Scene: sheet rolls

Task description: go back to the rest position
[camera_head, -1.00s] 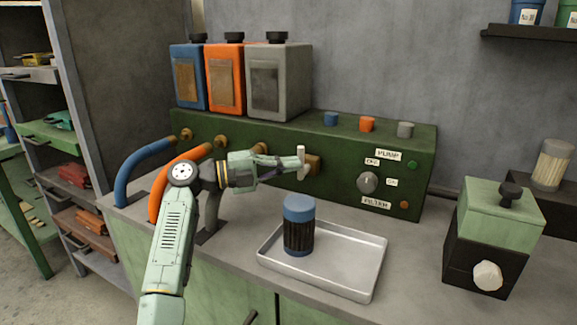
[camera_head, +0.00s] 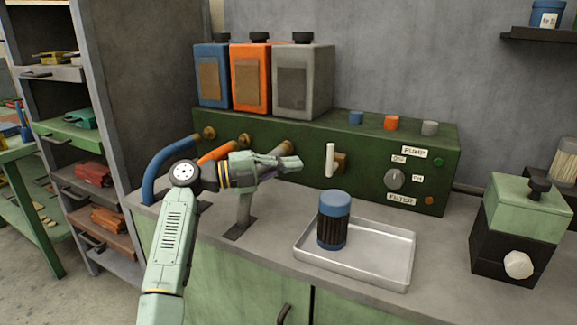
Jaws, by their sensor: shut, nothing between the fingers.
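My gripper (camera_head: 292,164) is shut and empty. It points right, in front of the green pump box (camera_head: 330,140). Its fingertips are to the left of the white lever (camera_head: 330,160) on the box and apart from it in the picture. My arm rises from the bottom of the view, bends at the elbow and partly hides the orange hose (camera_head: 217,153) and the grey pipe (camera_head: 244,207).
A metal tray (camera_head: 385,270) on the counter holds a blue-capped dark filter (camera_head: 334,220), upright. Blue, orange and grey canisters (camera_head: 303,80) stand on the pump box. A green-and-black box (camera_head: 510,228) stands right. Shelves (camera_head: 75,130) stand left.

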